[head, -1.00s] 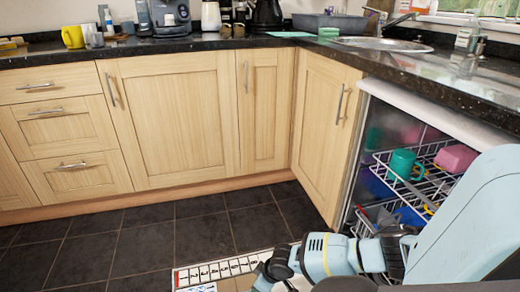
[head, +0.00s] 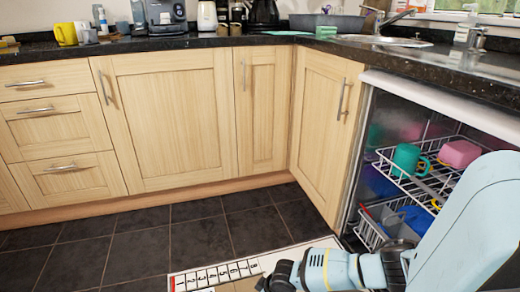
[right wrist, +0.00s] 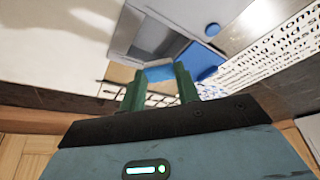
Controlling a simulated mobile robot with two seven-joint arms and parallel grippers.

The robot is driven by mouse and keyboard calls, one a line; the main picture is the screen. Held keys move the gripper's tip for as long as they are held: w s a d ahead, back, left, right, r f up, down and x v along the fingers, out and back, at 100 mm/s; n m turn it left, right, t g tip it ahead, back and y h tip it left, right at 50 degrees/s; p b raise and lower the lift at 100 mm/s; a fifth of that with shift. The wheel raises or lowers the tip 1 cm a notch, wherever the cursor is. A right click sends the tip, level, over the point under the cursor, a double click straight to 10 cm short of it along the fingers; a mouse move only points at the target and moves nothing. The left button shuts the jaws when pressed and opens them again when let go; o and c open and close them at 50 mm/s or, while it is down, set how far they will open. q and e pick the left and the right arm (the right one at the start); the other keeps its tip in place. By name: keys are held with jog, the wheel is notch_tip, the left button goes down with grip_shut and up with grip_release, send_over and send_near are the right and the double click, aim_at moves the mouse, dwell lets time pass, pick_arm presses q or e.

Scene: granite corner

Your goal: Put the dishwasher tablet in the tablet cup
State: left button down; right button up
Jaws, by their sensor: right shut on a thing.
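In the right wrist view, the green fingers of my right gripper (right wrist: 160,88) are a little apart, closed on a small blue block, which looks like the dishwasher tablet (right wrist: 159,73). Its lower part is hidden by the fingers and gripper body. My left gripper is not in view.
The open dishwasher at right holds wire racks (head: 400,180) with a green mug (head: 408,158) and a pink cup (head: 460,153). A white printed strip (head: 215,275) lies low by my arm. The dark floor (head: 110,245) at left is clear.

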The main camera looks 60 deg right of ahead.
jog(key=shift+f+b, duration=1.1)
jog(key=shift+f, duration=0.75)
jog(key=o, duration=1)
jog(key=c, duration=0.5)
jog(key=shift+r, duration=0.1)
jog(key=shift+r+p, duration=3.65)
jog(key=shift+r, duration=0.85)
jog(key=shift+s+f, duration=0.1)
